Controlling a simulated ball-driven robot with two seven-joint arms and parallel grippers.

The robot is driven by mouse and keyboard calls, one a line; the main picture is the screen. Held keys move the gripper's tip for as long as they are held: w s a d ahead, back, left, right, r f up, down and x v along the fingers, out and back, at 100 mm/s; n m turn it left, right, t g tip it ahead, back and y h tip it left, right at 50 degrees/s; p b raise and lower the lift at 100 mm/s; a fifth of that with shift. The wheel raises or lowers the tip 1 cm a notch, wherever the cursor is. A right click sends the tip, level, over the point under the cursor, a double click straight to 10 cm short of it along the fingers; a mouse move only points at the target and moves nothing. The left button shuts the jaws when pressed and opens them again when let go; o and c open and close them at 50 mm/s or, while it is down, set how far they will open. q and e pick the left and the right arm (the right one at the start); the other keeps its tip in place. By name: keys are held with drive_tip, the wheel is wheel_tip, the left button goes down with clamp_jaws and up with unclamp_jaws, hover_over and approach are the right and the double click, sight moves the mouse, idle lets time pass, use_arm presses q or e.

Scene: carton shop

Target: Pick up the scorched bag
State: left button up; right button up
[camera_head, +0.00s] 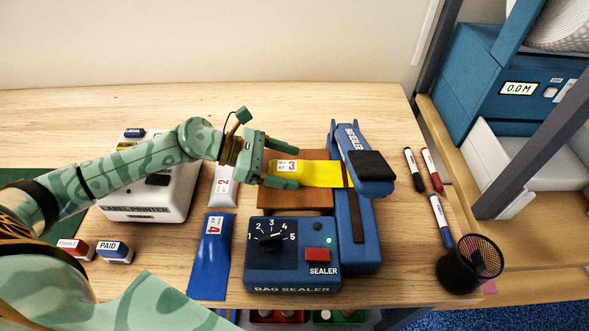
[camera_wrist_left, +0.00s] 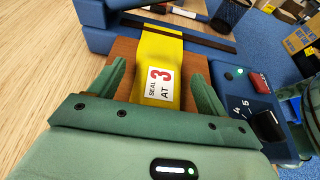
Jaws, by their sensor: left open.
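A yellow bag (camera_head: 320,174) with a white "SEAL AT 3" label lies flat on a brown board (camera_head: 300,199), its right end at the blue sealer's jaw (camera_head: 357,161). A dark band crosses it near the jaw; I cannot tell whether that is a scorch. In the left wrist view the yellow bag (camera_wrist_left: 161,52) runs away from me between the fingers. My left gripper (camera_head: 292,165) is open, with one finger on each side of the labelled end, not closed on it. It also shows in the left wrist view (camera_wrist_left: 157,78).
The bag sealer control box (camera_head: 292,278) with dial and red button stands in front. A blue bag (camera_head: 210,265), a white bag (camera_head: 223,190) and a label printer (camera_head: 140,205) are left. Markers (camera_head: 431,170) and a mesh cup (camera_head: 468,267) are right.

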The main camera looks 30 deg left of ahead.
use_arm(q)
drive_tip(key=shift+w+d+f, duration=0.15)
drive_tip(key=shift+w+d, duration=0.05)
drive_tip(key=shift+d, duration=0.25)
drive_tip(key=c, duration=1.1)
